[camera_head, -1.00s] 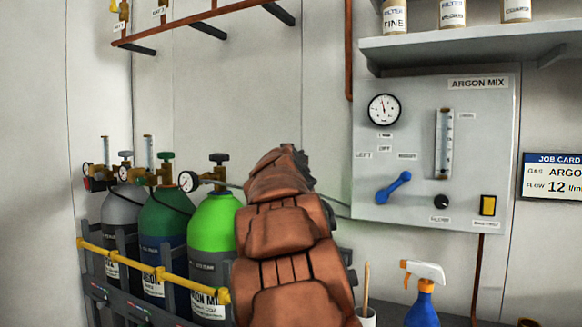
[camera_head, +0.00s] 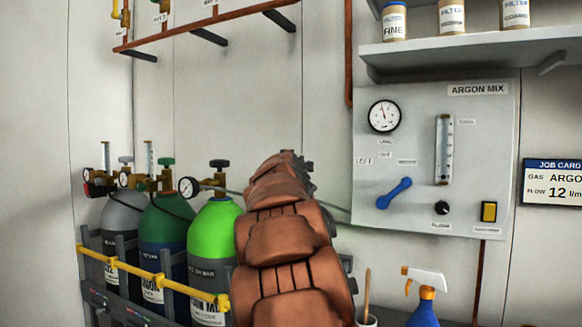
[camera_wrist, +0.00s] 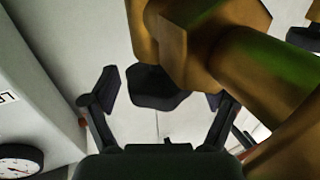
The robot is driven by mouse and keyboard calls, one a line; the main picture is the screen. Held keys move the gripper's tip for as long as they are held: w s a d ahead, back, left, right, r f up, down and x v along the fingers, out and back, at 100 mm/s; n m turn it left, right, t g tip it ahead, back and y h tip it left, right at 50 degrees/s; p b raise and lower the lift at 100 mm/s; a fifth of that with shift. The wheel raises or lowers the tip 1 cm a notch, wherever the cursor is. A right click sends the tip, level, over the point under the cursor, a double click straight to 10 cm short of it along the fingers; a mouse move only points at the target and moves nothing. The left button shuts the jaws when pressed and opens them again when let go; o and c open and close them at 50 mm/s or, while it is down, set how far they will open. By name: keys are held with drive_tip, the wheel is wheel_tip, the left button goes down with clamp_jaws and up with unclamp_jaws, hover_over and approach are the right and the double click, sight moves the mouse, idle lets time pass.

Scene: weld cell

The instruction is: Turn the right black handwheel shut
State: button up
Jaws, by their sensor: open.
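The right black handwheel (camera_head: 219,163) tops the brass valve of the bright green cylinder (camera_head: 214,232), the rightmost of the three cylinders in the head view. In the wrist view a black handwheel (camera_wrist: 158,88) on a large brass valve body (camera_wrist: 205,45) shows between the fingers of my gripper (camera_wrist: 161,98). My gripper is open, one finger on each side of the wheel, with a gap at the left. The brass partly hides the right finger, so contact there cannot be told. In the head view my brown arm hides the gripper.
A grey cylinder (camera_head: 121,222) and a dark green cylinder (camera_head: 165,229) stand to the left, behind a yellow rail (camera_head: 150,276). A gauge (camera_head: 189,187) sits beside the right valve. A panel (camera_head: 430,150) with a blue lever (camera_head: 394,193) and a spray bottle (camera_head: 423,309) are to the right.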

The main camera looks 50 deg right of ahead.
drive_tip(key=shift+a, duration=0.1)
drive_tip(key=v, duration=1.2)
drive_tip(key=shift+c, duration=0.4)
